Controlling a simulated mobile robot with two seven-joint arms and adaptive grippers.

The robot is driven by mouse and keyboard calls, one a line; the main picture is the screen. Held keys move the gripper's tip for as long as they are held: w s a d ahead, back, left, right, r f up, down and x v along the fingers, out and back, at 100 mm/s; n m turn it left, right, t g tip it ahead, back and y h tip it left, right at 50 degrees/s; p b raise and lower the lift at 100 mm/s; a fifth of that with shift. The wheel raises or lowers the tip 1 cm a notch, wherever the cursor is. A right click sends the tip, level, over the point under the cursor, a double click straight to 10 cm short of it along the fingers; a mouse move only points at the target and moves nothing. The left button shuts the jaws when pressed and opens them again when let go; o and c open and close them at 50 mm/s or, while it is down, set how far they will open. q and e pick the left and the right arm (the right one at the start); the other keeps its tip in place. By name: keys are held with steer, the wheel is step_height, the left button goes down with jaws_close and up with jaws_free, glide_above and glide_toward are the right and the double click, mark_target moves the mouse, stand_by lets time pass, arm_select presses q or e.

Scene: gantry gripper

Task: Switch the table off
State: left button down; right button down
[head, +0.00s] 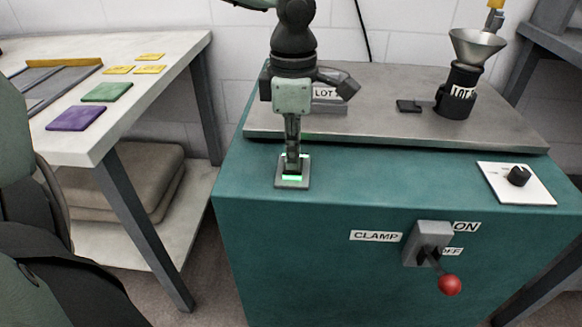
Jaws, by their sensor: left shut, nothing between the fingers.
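The table is a teal cabinet (300,240) with a grey top plate (385,125). On its front edge sits a small switch (292,180) in a grey frame, with its visible face lit green. My left gripper (292,163) points straight down, shut and empty, with its tips at the switch's far side. The tips hide part of the switch, and I cannot tell whether they touch it. My right gripper is not in view.
A lever with a red knob (449,285), labelled CLAMP, ON and OFF, sticks out low on the front. A dial (518,176) sits at right. A funnel (476,47) stands over a dark holder on top. A side table (130,120) at left holds coloured tiles.

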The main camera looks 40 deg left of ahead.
arm_select(q)
steer(key=shift+f+b, duration=0.3)
steer(key=shift+r, duration=0.1)
steer(key=shift+r+p, duration=1.55)
steer(key=shift+r, duration=1.9)
steer(key=shift+s+f, duration=0.1)
